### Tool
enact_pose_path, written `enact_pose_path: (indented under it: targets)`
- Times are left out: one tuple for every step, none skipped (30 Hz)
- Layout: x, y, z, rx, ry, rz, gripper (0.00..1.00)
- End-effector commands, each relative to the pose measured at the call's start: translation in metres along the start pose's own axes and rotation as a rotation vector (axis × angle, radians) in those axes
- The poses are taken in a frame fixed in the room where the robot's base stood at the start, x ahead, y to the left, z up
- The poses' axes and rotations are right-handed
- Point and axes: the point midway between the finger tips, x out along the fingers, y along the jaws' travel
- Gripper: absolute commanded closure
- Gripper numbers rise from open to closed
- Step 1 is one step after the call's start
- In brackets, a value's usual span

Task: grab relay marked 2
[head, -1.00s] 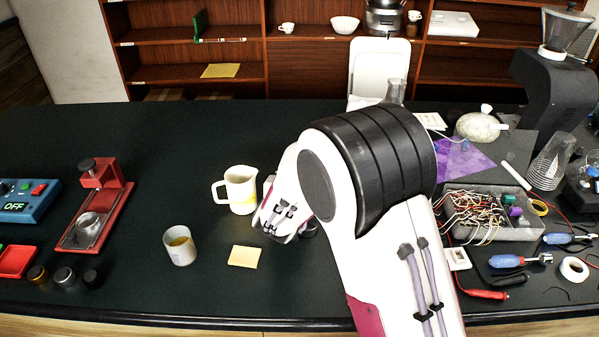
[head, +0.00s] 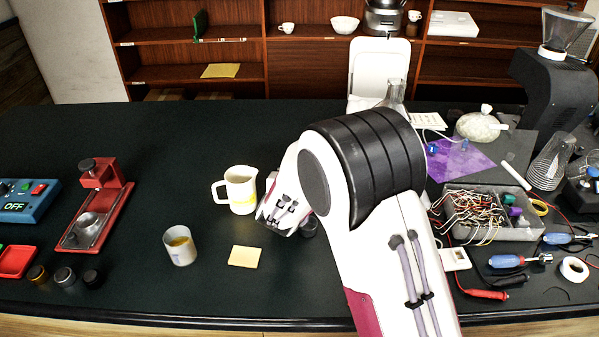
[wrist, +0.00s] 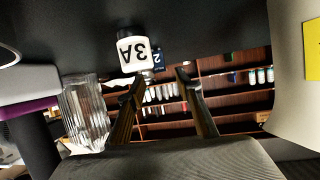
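In the wrist view, which appears upside down, a small dark blue block (wrist: 157,58) bears an inverted white "2". It is partly hidden by a white round piece (wrist: 133,52) marked "3A", which stands in front of it. My gripper (wrist: 159,75) is open, its two dark fingers apart with nothing held between them. The "2" block shows just past the fingertips, and I cannot tell the gap. In the head view my arm hides the gripper. A small blue piece (head: 431,148) shows there beside the arm; its marking cannot be read.
A clear ribbed glass (wrist: 86,112) stands close beside one finger.

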Motion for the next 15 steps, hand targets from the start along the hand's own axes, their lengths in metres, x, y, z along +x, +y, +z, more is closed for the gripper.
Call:
enact_pose_path:
  targets:
    - [0.000,0.000,0.000,0.000,0.000,0.000,0.65]
    - [0.000,0.000,0.000,0.000,0.000,0.000,0.65]
    - [0.000,0.000,0.000,0.000,0.000,0.000,0.65]
    - [0.001,0.000,0.000,0.000,0.000,0.000,0.65]
    - [0.002,0.000,0.000,0.000,0.000,0.000,0.65]
    - [0.003,0.000,0.000,0.000,0.000,0.000,0.65]
    - [0.005,0.000,0.000,0.000,0.000,0.000,0.65]
    - [0.007,0.000,0.000,0.000,0.000,0.001,0.65]
    - [0.010,0.000,0.001,0.000,0.000,0.001,0.65]
    - [0.012,0.000,0.001,0.000,0.000,0.001,0.65]
    - [0.015,0.000,0.001,0.000,0.000,0.001,0.65]
    - [0.019,0.000,0.001,0.000,0.001,0.001,0.65]
    - [0.022,0.000,0.001,0.000,0.001,0.002,0.65]
    - [0.025,0.000,0.001,-0.001,0.000,0.002,0.65]
    - [0.029,0.000,0.001,0.000,0.001,0.001,0.65]
